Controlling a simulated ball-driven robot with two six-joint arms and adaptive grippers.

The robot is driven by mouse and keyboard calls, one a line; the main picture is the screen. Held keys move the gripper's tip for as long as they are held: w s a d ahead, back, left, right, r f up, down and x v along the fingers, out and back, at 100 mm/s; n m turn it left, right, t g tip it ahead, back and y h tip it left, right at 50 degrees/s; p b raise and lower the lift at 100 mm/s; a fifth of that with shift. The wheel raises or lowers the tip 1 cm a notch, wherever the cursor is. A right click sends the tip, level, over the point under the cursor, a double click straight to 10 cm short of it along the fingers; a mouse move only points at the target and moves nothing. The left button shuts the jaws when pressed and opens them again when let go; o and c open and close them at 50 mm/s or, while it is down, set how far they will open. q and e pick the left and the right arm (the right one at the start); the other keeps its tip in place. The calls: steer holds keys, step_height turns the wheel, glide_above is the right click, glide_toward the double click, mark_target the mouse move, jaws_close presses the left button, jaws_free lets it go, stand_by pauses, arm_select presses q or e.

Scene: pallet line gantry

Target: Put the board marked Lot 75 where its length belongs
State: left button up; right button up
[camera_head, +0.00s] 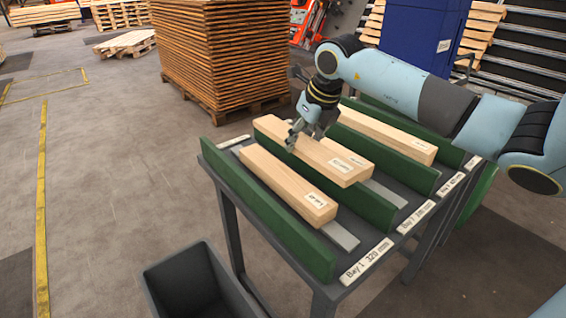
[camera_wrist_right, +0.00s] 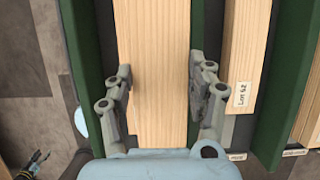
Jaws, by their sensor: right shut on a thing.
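My right gripper (camera_head: 307,137) is shut on a pale wooden board (camera_head: 325,158), gripping it across its width. The board appears raised above the middle of the rack; its printing is too small to read. In the right wrist view the held board (camera_wrist_right: 152,60) runs lengthwise between the two fingers (camera_wrist_right: 160,95). Another board (camera_head: 280,182) lies in the bay labelled Bay 1 320 mm (camera_head: 366,260). A third board (camera_head: 385,132) lies in a bay farther right. A board marked Lot 62 (camera_wrist_right: 246,50) lies right of the held one in the wrist view.
Green dividers (camera_head: 268,215) separate the bays of the dark rack. Other bay labels (camera_head: 417,216) sit along its near edge. A dark open bin (camera_head: 238,285) stands on the floor at lower left. A tall stack of boards (camera_head: 222,50) stands behind.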

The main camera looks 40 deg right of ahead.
mark_target(280, 172)
steer(key=w+a+f, duration=0.2)
steer(key=a, duration=0.1)
steer(key=shift+w+a+f, duration=0.25)
steer(key=shift+w, duration=0.1)
steer(key=shift+a+f, duration=0.15)
step_height(280, 172, down, 4)
steer(key=shift+p, duration=0.4)
arm_select(q)
steer(key=shift+w+d+r, duration=0.45)
steer(key=shift+w+d, duration=0.05)
steer(key=shift+w, duration=0.1)
arm_select(e)
steer(key=o, duration=1)
steer(key=shift+f, duration=0.2)
steer(key=shift+c, duration=0.2)
steer(key=o, duration=0.5)
steer(key=shift+r, duration=0.1)
steer(key=shift+c, duration=0.2)
arm_select(q)
steer(key=shift+s+a+f, duration=0.1)
